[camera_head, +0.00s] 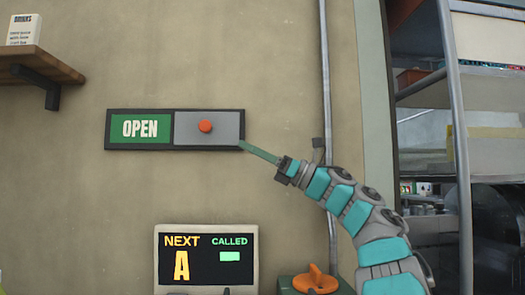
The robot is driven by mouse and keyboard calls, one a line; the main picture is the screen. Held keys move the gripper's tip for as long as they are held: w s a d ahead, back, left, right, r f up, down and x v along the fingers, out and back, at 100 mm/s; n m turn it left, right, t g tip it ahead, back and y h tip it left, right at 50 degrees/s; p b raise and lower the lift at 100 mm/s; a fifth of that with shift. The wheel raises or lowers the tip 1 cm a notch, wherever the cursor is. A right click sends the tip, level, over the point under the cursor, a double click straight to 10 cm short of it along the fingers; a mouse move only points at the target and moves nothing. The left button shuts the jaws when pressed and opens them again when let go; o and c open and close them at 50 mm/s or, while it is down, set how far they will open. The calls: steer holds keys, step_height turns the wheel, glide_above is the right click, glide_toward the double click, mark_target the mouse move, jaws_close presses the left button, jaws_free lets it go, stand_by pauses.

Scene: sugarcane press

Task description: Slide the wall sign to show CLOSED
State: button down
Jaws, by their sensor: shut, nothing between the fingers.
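The wall sign (109,130) is a dark-framed horizontal board on the beige wall. Its left half shows a green panel reading OPEN (140,129). A grey sliding cover (222,128) with a round orange knob (205,126) fills the right half and hides what lies behind it. My gripper (242,146) reaches in from the lower right, and its slim greenish tip overlaps the sign's lower right corner in the picture. The gripper is shut and empty, to the right of and below the knob. I cannot tell whether the tip touches the sign's frame.
A display (206,259) reading NEXT A and CALLED stands below the sign. A green box with an orange handle (315,279) is at the bottom right of it. A vertical pipe (326,90) runs up the wall. A wooden shelf (38,66) is at upper left. The wall around the sign is clear.

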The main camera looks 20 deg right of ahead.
mark_target(210, 129)
steer(key=p+x, duration=0.2)
steer(key=x, duration=0.6)
steer(key=shift+d, duration=0.1)
steer(key=shift+w, duration=0.1)
